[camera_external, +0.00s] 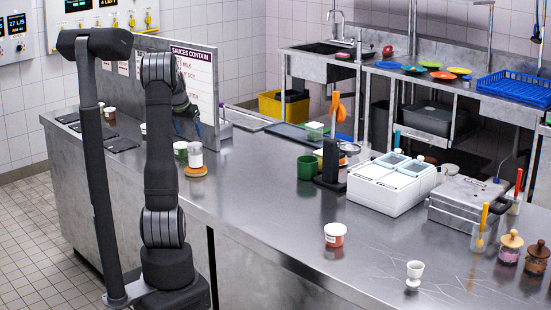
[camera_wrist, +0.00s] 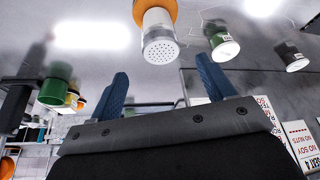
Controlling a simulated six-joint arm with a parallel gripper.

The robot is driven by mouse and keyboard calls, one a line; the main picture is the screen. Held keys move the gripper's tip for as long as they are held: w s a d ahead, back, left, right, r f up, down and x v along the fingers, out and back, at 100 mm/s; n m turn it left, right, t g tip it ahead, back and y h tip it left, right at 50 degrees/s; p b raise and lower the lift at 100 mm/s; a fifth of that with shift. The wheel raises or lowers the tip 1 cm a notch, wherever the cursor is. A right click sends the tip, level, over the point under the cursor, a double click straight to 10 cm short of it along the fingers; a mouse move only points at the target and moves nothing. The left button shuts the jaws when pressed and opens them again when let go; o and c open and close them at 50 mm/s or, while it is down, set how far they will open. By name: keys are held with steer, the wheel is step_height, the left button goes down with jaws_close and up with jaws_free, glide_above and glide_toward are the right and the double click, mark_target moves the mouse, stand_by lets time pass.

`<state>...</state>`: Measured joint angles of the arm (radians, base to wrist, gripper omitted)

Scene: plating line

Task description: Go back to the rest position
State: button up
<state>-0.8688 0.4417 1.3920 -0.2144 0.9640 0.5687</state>
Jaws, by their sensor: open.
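My gripper (camera_wrist: 162,68) shows in the wrist view as two blue fingers set wide apart with nothing between them. In the external view my gripper (camera_external: 192,122) is small and partly hidden behind my arm, above the counter near the sign.
The sauces sign (camera_external: 190,72) stands close behind my gripper. A tub with a green label (camera_external: 181,150) is beside the shaker. A green cup (camera_external: 306,168), a white two-lidded unit (camera_external: 388,188) and a red-labelled tub (camera_external: 334,236) stand further right.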

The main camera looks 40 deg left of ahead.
mark_target(195, 144)
steer(key=x, duration=1.2)
steer(key=shift+w+r, duration=0.1)
steer(key=shift+r, duration=1.75)
